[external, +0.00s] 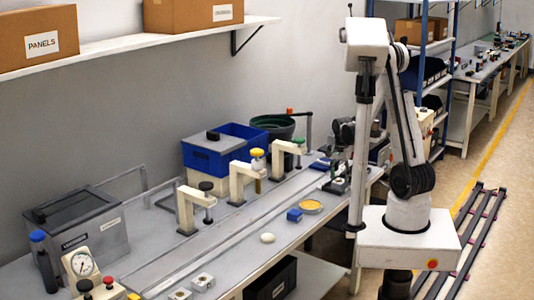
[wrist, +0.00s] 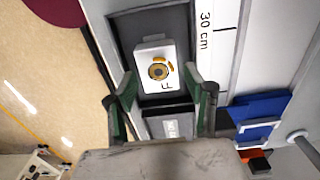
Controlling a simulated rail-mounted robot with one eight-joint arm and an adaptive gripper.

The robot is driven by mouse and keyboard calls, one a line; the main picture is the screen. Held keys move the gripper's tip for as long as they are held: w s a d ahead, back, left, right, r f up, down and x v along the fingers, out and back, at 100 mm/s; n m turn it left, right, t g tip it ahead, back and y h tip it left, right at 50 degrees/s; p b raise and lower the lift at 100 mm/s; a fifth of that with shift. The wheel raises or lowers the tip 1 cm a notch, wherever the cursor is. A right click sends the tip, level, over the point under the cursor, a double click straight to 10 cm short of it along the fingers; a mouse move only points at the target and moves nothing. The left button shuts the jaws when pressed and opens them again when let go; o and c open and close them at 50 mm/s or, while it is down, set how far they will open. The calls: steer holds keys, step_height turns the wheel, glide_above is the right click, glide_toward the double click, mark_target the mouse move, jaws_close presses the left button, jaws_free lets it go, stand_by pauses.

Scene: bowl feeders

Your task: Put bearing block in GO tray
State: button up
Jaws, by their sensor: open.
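In the wrist view a white block (wrist: 154,53) with a round brass-and-dark bearing ring on its face lies in a dark grey tray (wrist: 122,28). My gripper (wrist: 159,80) is open, with one green finger at each side of the block's near end. I cannot tell whether the fingers touch it. A dark part with a small white label lies below the block, partly hidden by my gripper; the label is not readable. In the external view two pale blocks with round centres (external: 203,281) sit at the near bench edge. I cannot identify the GO tray.
The wrist view shows a 30 cm scale strip (wrist: 215,30) and a blue object (wrist: 262,107) right of the tray. In the external view, clamp stands (external: 240,182), a blue bin (external: 207,158) and a lidded grey box (external: 88,235) line the bench. A shelf hangs above.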

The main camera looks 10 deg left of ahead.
mark_target(340, 181)
step_height(340, 181, up, 9)
steer(key=s+d+r+n+t, duration=0.1)
steer(key=d+r, duration=0.3)
steer(key=d, duration=0.5)
steer(key=s+d+r+n+t, duration=0.2)
steer(key=d+r, duration=0.3)
steer(key=d, duration=0.4)
steer(key=s+d+r+n+t, duration=0.2)
steer(key=s+d+r+t, duration=0.2)
steer(key=d, duration=0.4)
steer(key=shift+d+r+p, duration=0.4)
steer(key=shift+r+p, duration=0.05)
steer(key=shift+r, duration=0.05)
